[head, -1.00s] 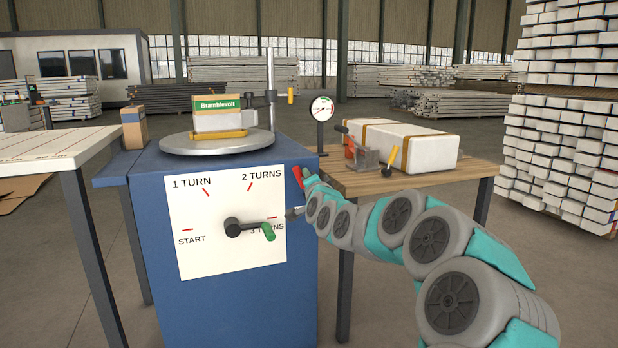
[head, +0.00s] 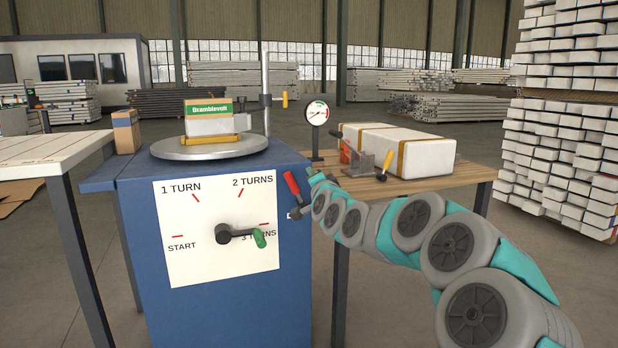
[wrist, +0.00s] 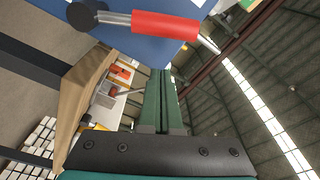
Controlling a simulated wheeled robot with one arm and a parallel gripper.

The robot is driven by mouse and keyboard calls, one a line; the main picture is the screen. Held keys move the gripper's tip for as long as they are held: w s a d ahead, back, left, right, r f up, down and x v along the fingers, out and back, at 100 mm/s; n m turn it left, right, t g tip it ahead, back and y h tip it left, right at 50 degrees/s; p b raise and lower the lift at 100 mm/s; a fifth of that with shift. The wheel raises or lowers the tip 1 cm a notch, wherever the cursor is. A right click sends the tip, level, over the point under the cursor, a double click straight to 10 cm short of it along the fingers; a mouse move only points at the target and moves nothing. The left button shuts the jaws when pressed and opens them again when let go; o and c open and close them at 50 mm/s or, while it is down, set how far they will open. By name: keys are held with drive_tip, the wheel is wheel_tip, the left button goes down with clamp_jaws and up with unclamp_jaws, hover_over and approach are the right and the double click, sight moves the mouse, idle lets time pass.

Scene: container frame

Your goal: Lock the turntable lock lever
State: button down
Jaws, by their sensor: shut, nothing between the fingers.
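The lock lever has a red grip (head: 291,183) and a metal shaft, on the right side of the blue turntable cabinet (head: 215,296). In the head view the grip points up and slightly left from its dark pivot (head: 295,213). In the wrist view the red grip (wrist: 165,25) lies across the top, with the round pivot (wrist: 82,15) at its left. My gripper (head: 312,174) is just right of the grip, with a small gap in the head view. In the wrist view its green fingers (wrist: 160,72) are together and empty, pointing toward the grip; contact cannot be told.
The turntable disc (head: 170,153) carries a Bramblevolt box (head: 208,126). A crank with a green handle (head: 260,239) points at 3 TURNS on the dial panel (head: 190,265). A wooden table (head: 400,187) on the right, behind my arm, holds a gauge (head: 317,113) and a long white package (head: 425,157).

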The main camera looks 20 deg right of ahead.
drive_tip(key=s+a, duration=0.1)
drive_tip(key=s, duration=0.7)
drive_tip(key=shift+s+f, duration=0.25)
drive_tip(key=shift+s, duration=0.1)
drive_tip(key=shift+a, duration=0.1)
drive_tip(key=s+a+f+n+g+y+p, duration=0.3)
drive_tip(key=s+a+f+n+g, duration=0.15)
drive_tip(key=s+a, duration=0.3)
drive_tip(key=s+a+f+n+g+y+p, duration=0.2)
drive_tip(key=s+a+f+n+g+p, duration=0.25)
drive_tip(key=a, duration=0.45)
drive_tip(key=s+d+f+n+g+h+p, duration=0.1)
drive_tip(key=s+g, duration=0.4)
drive_tip(key=s, duration=1.3)
drive_tip(key=s+f+n+g+h+p, duration=0.1)
drive_tip(key=s+g, duration=0.5)
drive_tip(key=s, duration=1.2)
wheel_tip(320, 180, down, 4)
drive_tip(key=n+p, duration=0.1)
drive_tip(key=n, duration=0.1)
drive_tip(key=shift+s+d+n+h+p, duration=0.35)
drive_tip(key=shift+n+h+p, duration=0.05)
drive_tip(key=shift+r, duration=0.1)
